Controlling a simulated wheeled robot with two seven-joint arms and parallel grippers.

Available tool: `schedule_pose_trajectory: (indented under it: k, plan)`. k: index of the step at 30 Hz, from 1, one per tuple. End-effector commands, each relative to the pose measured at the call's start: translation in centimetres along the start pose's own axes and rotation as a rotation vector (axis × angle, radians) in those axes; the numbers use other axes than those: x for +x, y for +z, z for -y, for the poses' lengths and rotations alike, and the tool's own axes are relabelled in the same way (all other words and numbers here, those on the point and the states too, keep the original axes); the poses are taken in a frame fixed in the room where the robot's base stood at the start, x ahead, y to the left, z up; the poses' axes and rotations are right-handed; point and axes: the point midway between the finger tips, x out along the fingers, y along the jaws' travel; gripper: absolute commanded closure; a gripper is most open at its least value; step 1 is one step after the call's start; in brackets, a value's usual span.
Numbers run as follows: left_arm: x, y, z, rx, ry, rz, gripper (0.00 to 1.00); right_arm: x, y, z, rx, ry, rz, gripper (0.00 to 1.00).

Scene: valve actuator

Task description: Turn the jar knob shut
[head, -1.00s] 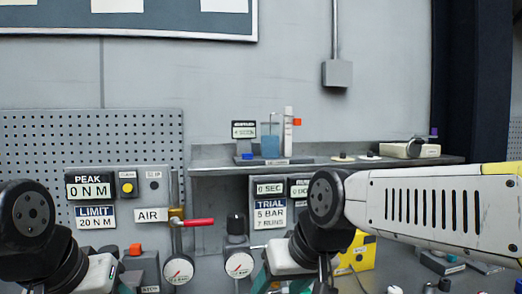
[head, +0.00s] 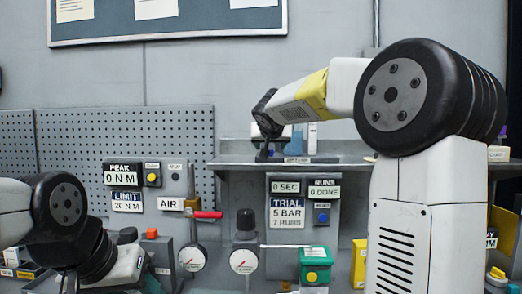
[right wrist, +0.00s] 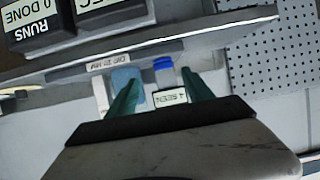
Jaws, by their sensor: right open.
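My right gripper (head: 265,150) reaches to the back shelf in the head view, and my own wrist covers much of what stands there. In the right wrist view its two teal fingers (right wrist: 160,76) are apart with nothing held. A small blue knob (right wrist: 163,64) on a clear, pale body shows between the fingertips, apart from both as far as I can see. A light blue jar (right wrist: 127,78) stands beside it, partly behind the left finger. A "4 SEEN" sign (right wrist: 170,97) is close by. My left gripper (head: 135,265) is low at the left; its fingers are mostly hidden.
The shelf (head: 350,166) runs above the trial panel (head: 288,215). A gauge (head: 243,262), a red-handled valve (head: 208,214) and a green box (head: 314,265) stand below. A pegboard (head: 80,150) covers the left wall.

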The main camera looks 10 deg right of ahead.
Motion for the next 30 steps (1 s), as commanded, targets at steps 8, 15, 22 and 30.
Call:
schedule_pose_trajectory:
  k: [8, 15, 22, 30]
  plan:
    - [0.0, 0.0, 0.0, 0.000, 0.000, 0.000, 0.51, 3.1, -0.8, 0.5, 0.001, 0.001, -0.020, 0.40]
    - [0.0, 0.0, 0.0, 0.000, 0.000, 0.000, 0.51, 6.8, -0.9, 0.5, 0.001, 0.000, -0.020, 0.40]
    - [0.0, 0.0, 0.0, 0.000, 0.000, 0.000, 0.51, 8.4, -1.0, 0.5, 0.002, -0.001, -0.022, 0.40]
    - [0.0, 0.0, 0.0, 0.000, 0.000, 0.000, 0.51, 8.4, -1.0, 0.5, 0.001, -0.001, -0.021, 0.46]
